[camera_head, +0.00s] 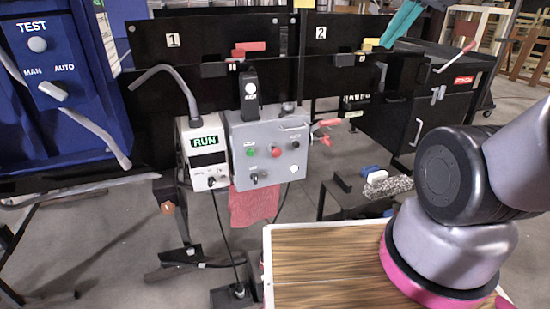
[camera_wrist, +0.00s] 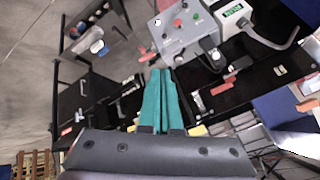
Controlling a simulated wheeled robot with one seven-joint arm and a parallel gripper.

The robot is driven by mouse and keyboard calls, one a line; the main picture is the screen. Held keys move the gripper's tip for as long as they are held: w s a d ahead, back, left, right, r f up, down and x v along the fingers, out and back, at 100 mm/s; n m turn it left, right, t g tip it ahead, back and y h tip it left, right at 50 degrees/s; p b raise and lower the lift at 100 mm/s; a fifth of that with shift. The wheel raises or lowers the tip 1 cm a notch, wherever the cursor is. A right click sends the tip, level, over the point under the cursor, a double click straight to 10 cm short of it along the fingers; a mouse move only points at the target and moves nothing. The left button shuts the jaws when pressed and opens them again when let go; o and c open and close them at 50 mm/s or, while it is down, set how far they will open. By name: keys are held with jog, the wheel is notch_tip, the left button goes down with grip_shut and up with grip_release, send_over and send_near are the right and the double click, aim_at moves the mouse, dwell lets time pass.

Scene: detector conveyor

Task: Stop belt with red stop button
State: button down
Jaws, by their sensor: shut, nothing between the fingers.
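The red stop button (camera_head: 276,152) is on the front of a grey control box (camera_head: 238,178), right of a green button (camera_head: 250,153). In the wrist view the scene is turned over; the red button (camera_wrist: 178,23) shows on the grey box above the fingertips. My gripper (camera_wrist: 160,73) has teal fingers lying together, with nothing visible between them. In the head view its teal fingers (camera_head: 402,22) are at the top, above and right of the box, apart from the button. A white unit left of the box has a green display (camera_head: 205,141) reading RUN.
Black conveyor panels numbered 1 and 2 (camera_head: 320,33) stand above the box. A blue TEST cabinet (camera_head: 60,110) is at left. A wood-topped surface (camera_head: 320,265) is in front. A red cloth (camera_head: 253,205) hangs below the box. A black cabinet (camera_head: 400,125) stands at right.

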dwell(0.4)
jog(key=w+a+f+m+g+y, duration=0.5)
jog(key=w+f+m, duration=0.3)
jog(key=f+m, duration=0.15)
jog(key=w+a+f+m+g+y, duration=0.4)
jog(key=w+a+f+m+y, duration=0.25)
jog(key=f, duration=0.45)
jog(key=w+d+f+m+t, duration=0.1)
jog(key=w+f+m+t, duration=0.1)
jog(key=f+m, duration=0.5)
jog(key=w+d+f+m+t+y, duration=0.1)
jog(key=f+m+t, duration=0.4)
jog(key=f, duration=0.5)
jog(key=w+d+f+m+t+y, duration=0.1)
jog(key=w+d+f+m+t, duration=0.2)
jog(key=f+m, duration=0.6)
jog(key=shift+w+m+t, duration=0.3)
jog(key=shift+w, duration=0.5)
